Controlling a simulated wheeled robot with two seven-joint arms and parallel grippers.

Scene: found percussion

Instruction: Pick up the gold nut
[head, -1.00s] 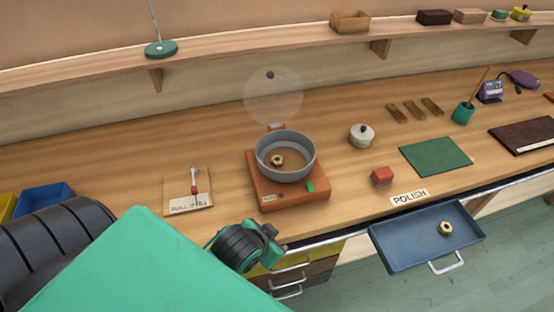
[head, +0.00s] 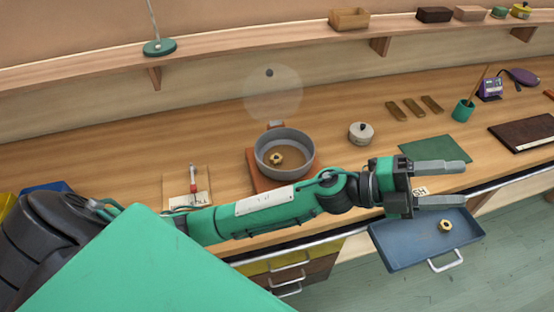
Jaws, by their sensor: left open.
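One gold nut (head: 445,225) lies in the open blue drawer tray (head: 400,252) at the right front of the bench. Another gold nut (head: 276,158) lies inside the round grey pan (head: 270,141) on the orange-brown base (head: 253,172). My left gripper (head: 465,184) is open and empty. Its two grey fingers point right, above the bench's front edge and just behind the nut in the drawer in the picture. My left arm hides the front of the orange-brown base, the red block and part of the POLISH label. My right gripper is not in view.
A green mat (head: 425,148) lies behind the gripper. A white lidded pot (head: 361,133) stands right of the pan. A green cup (head: 463,111) and dark book (head: 525,137) stand farther right. A clear round lid (head: 273,92) shows behind the pan.

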